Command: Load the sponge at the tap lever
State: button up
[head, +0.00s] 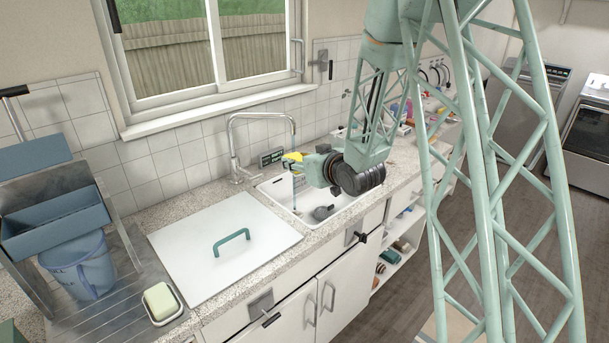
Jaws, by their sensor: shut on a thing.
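My gripper (297,167) is over the sink, below the tap's spout, its jaws small in the head view. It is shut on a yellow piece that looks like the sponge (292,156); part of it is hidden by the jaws. The chrome tap (232,140) stands at the back edge of the sink, its spout arching right above the sponge. The tap lever (243,173) is low at the tap's base, left of my gripper and apart from it. A thin bluish streak, perhaps water, runs down below the spout into the sink.
The white sink (318,224) holds a dark grey object (322,212). A white board (190,243) with a teal handle lies left of it. A pale block sits in a dish (175,316) at the lower left. A blue jug (85,268) stands beneath a rack.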

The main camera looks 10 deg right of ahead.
jog(key=shift+s+d+f+n+y+b, duration=0.25)
jog(key=shift+d+f+n+y+b, duration=0.4)
jog(key=shift+f, duration=0.3)
jog(key=shift+s+d+f+n+g+y+b, duration=0.45)
jog(key=shift+d+f+g+y+b, duration=0.1)
jog(key=shift+f+y, duration=0.1)
jog(key=shift+a, duration=0.1)
jog(key=shift+w, duration=0.3)
jog(key=w+d+f+p, duration=0.1)
jog(key=w+f+p, duration=0.1)
jog(key=w, duration=1.1)
jog(key=shift+w+d+f+p, duration=0.15)
jog(key=shift+d+f+p, duration=0.1)
jog(key=shift+f+p, duration=0.15)
dwell(0.9)
jog(key=s+b, duration=0.2)
jog(key=s, duration=0.6)
jog(key=shift+a+b, duration=0.35)
jog(key=shift+a, duration=0.05)
dwell(0.6)
jog(key=shift+r, duration=0.1)
dwell(1.4)
